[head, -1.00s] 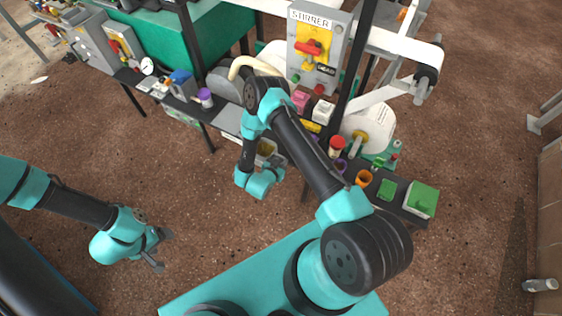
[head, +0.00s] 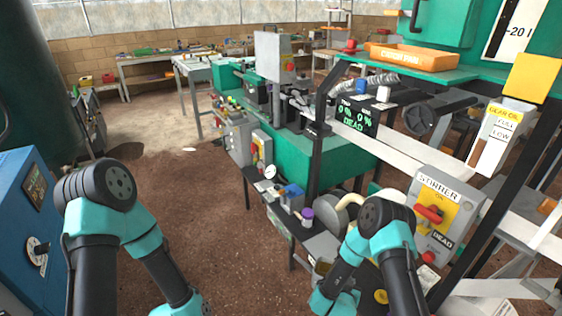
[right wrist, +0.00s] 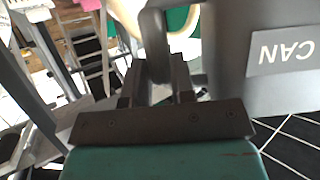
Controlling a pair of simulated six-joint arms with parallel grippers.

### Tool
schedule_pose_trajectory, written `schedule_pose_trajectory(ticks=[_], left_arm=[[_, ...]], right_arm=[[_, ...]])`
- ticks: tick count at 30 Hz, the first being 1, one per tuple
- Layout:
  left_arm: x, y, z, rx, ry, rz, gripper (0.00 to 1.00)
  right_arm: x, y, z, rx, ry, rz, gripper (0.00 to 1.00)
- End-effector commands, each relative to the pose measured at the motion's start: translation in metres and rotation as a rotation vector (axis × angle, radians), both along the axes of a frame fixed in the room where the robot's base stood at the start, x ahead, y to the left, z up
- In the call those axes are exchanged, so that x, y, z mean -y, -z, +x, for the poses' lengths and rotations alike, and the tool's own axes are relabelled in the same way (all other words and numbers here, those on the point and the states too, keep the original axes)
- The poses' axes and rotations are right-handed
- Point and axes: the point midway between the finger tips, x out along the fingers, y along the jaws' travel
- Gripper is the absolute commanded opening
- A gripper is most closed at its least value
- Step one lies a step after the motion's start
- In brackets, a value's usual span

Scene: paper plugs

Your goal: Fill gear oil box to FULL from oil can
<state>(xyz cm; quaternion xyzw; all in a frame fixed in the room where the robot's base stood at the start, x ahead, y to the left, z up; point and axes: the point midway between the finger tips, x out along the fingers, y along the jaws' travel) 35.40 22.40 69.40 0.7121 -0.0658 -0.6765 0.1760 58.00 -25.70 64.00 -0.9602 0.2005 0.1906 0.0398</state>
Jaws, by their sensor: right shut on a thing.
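The gear oil box (head: 505,133) is at the right of the head view. It is pale, with a yellow GEAR OIL label and FULL and LOW marks; a narrow brown strip shows on its left side. In the right wrist view my right gripper (right wrist: 158,88) is shut on the dark grey handle of the oil can (right wrist: 228,75). The can's label reads CAN and appears upside down. My left gripper is below the frame.
A yellow panel (head: 531,78) is above the box. An orange tray (head: 415,58) stands on the teal shelf. The STIRRER panel (head: 440,212), black posts and white rails crowd the space below the box. Brown floor at left centre is open.

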Motion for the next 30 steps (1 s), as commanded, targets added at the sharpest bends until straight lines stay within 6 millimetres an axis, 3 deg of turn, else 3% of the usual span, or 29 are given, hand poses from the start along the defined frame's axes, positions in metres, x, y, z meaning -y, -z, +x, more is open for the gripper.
schedule_pose_trajectory(ticks=[4,10,25,30], left_arm=[[0.000,0.000,0.000,0.000,0.000,0.000,0.72],[0.000,0.000,0.000,0.000,0.000,0.000,0.72],[0.000,0.000,0.000,0.000,0.000,0.000,0.72],[0.000,0.000,0.000,0.000,0.000,0.000,0.57]], right_arm=[[-0.021,-0.036,0.019,0.003,-0.203,0.000,0.00],[-0.043,-0.063,0.028,0.002,-0.379,-0.001,0.00],[-0.047,-0.067,0.029,0.000,-0.412,0.000,0.00],[-0.047,-0.067,0.029,0.000,-0.412,0.000,0.00]])
